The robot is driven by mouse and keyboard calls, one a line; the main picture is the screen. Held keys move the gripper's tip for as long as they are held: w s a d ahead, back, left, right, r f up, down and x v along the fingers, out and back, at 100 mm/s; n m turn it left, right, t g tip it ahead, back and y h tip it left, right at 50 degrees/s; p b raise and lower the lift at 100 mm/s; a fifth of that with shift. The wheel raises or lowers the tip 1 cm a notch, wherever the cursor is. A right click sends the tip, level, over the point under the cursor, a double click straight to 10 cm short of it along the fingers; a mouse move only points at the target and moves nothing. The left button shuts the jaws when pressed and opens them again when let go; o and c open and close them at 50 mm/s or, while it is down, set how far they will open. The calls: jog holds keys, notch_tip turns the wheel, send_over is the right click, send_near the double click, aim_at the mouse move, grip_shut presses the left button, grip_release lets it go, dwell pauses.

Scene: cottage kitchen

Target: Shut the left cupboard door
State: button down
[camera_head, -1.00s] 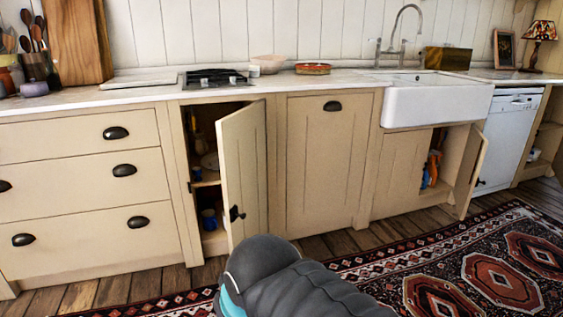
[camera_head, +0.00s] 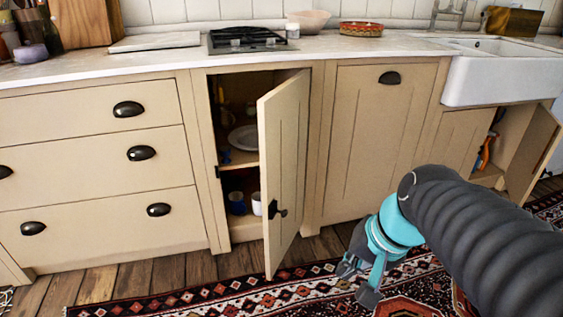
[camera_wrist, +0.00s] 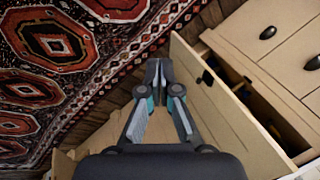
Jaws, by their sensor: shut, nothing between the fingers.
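The left cupboard door (camera_head: 285,165) is cream wood and stands wide open, joined at its right side, its free edge towards me. A dark handle (camera_head: 277,208) sits near that free edge. In the wrist view the door (camera_wrist: 215,110) fills the right middle, with its dark handle (camera_wrist: 207,77). My gripper (camera_head: 357,282) is low over the rug, to the right of the door and apart from it in the head view. In the wrist view my gripper (camera_wrist: 157,68) has its fingers together with nothing between them. The fingertips show close beside the door's edge; contact cannot be told.
The open cupboard holds a white plate (camera_head: 243,137) and mugs (camera_head: 237,202). A closed panel (camera_head: 370,145) stands to its right, drawers (camera_head: 100,160) to its left. Under the sink (camera_head: 490,82) another door (camera_head: 533,155) is open. A patterned rug (camera_head: 215,297) covers the floor.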

jog(key=w+a+m+g+y, duration=0.1)
jog(key=w+a+m+y, duration=0.3)
jog(key=w+m, duration=0.15)
jog(key=m+t+y, duration=0.5)
jog(key=m+y, duration=0.4)
jog(key=m, duration=0.4)
send_near(268, 161)
jog(key=x, duration=0.7)
jog(key=shift+s+a, duration=0.1)
jog(key=shift+a, duration=0.05)
